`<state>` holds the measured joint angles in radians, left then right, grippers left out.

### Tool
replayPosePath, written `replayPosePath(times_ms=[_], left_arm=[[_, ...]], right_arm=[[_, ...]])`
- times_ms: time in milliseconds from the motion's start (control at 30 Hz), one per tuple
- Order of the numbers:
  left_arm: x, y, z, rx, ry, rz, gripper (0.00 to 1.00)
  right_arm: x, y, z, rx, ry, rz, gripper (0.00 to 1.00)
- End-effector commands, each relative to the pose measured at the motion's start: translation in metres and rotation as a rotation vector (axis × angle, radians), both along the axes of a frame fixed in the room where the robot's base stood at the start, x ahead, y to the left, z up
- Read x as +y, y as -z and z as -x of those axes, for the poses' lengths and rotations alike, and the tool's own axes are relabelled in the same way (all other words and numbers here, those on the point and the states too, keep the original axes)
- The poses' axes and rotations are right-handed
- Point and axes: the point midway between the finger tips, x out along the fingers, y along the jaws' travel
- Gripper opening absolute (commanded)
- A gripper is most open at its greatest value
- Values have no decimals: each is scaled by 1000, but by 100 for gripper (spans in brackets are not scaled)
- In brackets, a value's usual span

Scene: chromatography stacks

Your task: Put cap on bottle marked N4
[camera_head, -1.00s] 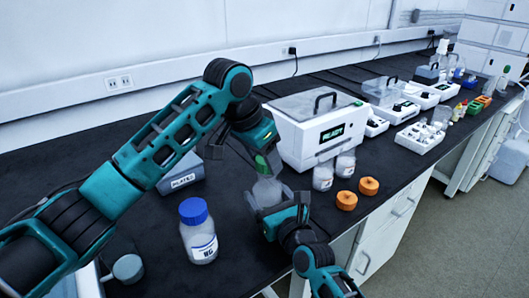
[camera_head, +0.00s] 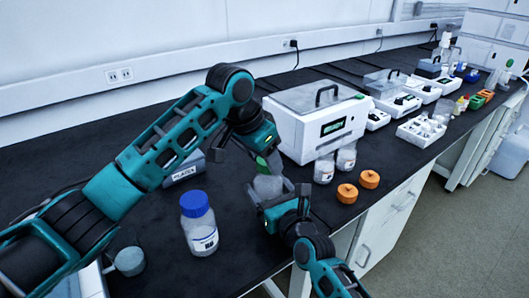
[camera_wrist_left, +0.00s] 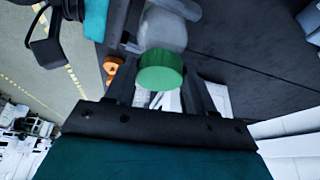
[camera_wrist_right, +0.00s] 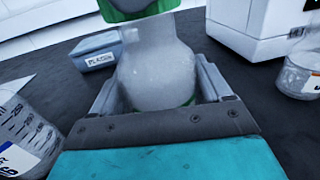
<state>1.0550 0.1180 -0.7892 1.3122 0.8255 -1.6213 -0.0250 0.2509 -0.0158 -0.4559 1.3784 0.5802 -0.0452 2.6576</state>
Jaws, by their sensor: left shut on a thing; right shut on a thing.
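A green cap (camera_head: 262,163) is held by my left gripper (camera_head: 265,158); it also shows in the left wrist view (camera_wrist_left: 160,72). A clear bottle (camera_head: 267,187) is held upright by my right gripper (camera_head: 272,200), whose fingers lie on either side of its body in the right wrist view (camera_wrist_right: 155,65). The cap is directly above the bottle, at its mouth. I cannot tell whether it is seated or only touching. No N4 mark is readable on the held bottle; its label side is hidden.
A blue-capped bottle (camera_head: 199,230) stands at the left. A white device (camera_head: 318,125), two uncapped jars (camera_head: 324,172) (camera_head: 346,160) and two orange caps (camera_head: 347,193) (camera_head: 370,179) are at the right. A grey labelled box (camera_head: 184,170) lies behind my left arm.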

Motion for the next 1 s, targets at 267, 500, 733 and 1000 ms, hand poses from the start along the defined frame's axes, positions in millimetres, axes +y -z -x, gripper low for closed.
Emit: replayPosePath(times_ms=[267, 500, 733, 1000], left_arm=[[0, 0, 0, 0, 0, 0, 25], [0, 1, 0, 0, 0, 0, 25], [0, 5, 0, 0, 1, 0, 25], [0, 11, 0, 1, 1, 0, 25]], right_arm=[[0, 1, 0, 0, 0, 1, 23], [0, 1, 0, 0, 0, 1, 23], [0, 1, 0, 0, 0, 1, 23], [0, 1, 0, 1, 0, 2, 23]])
